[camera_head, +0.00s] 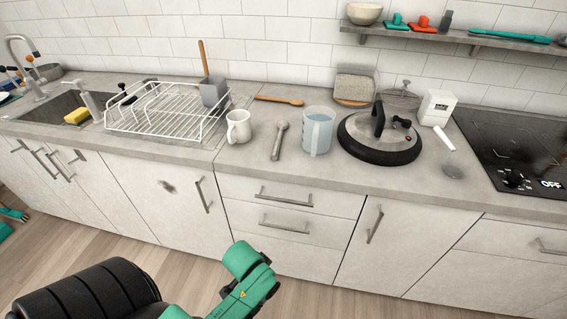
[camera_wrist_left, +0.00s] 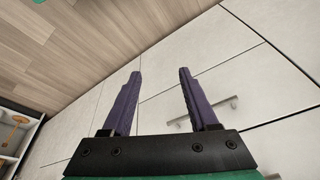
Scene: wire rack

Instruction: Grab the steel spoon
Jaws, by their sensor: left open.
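The steel spoon (camera_head: 279,140) lies on the grey countertop in the head view, between a white mug (camera_head: 239,127) and a clear measuring jug with bluish contents (camera_head: 318,131). Its bowl end points toward the wall and its handle toward the front edge. My left gripper (camera_wrist_left: 160,73) shows in the left wrist view with its two purple fingers spread and nothing between them. It faces the cabinet fronts and the floor, away from the spoon. The spoon is not in the wrist view. My right gripper is not in view.
A white wire rack (camera_head: 165,128) stands left of the mug, beside the sink. A wooden spoon (camera_head: 279,100) lies behind. A lidded pan (camera_head: 380,137) and black hob (camera_head: 515,150) are to the right. The counter in front of the spoon is clear. Drawer handles (camera_head: 284,197) protrude below.

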